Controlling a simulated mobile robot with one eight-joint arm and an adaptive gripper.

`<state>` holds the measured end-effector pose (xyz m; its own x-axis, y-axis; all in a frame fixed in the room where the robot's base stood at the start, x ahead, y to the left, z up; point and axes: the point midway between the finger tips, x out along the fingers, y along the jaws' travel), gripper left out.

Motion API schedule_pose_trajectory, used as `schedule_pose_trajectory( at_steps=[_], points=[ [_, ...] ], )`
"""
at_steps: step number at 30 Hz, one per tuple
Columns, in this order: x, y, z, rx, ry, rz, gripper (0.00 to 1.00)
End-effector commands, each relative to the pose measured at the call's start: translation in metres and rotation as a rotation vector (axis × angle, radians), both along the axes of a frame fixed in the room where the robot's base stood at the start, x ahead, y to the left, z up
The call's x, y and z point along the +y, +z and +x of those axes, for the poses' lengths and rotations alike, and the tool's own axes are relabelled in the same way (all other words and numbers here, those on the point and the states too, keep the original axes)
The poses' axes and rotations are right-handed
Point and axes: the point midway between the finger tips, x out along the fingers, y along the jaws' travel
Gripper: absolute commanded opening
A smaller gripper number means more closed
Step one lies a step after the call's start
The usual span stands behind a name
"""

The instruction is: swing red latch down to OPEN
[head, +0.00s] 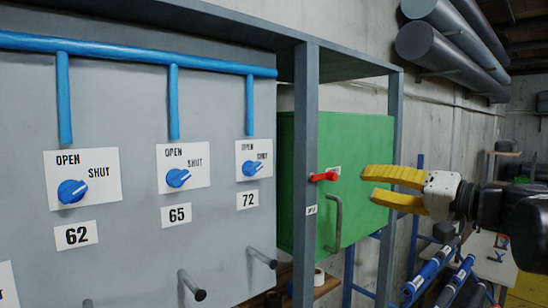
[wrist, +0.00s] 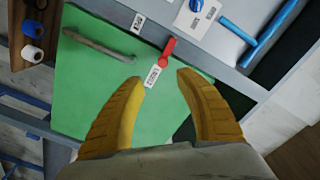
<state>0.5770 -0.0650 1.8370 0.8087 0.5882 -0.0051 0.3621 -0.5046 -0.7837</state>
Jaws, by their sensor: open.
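The red latch (head: 324,177) sits at the left edge of the green cabinet door (head: 352,150), beside the grey frame post. It lies about level in the head view, with a small white label behind it. In the wrist view the red latch (wrist: 166,54) lies just beyond the fingertips, with a white label (wrist: 154,77) next to it. My gripper (head: 368,183) has yellow fingers, spread open and empty. It is in front of the green door, to the right of the latch and apart from it. In the wrist view my gripper (wrist: 158,75) points toward the latch.
A grey bar handle (head: 338,222) stands out from the door below the latch. The grey panel (head: 220,100) at left carries several blue knobs and blue pipes. Grey pegs (head: 192,285) stick out low on the panel. Blue tubes (head: 428,272) lie on a rack below my arm.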

Motion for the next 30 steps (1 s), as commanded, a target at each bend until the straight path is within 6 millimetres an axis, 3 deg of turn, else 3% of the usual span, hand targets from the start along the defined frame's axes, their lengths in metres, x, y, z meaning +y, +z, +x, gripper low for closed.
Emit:
schedule_pose_trajectory(
  at_steps=[5, 18, 30],
  points=[
    [0.011, 0.003, 0.015, -0.004, 0.003, 0.003, 0.41],
    [0.057, 0.002, 0.078, -0.002, 0.002, 0.003, 0.41],
    [0.063, 0.0, 0.087, -0.002, 0.0, 0.002, 0.41]
  ],
)
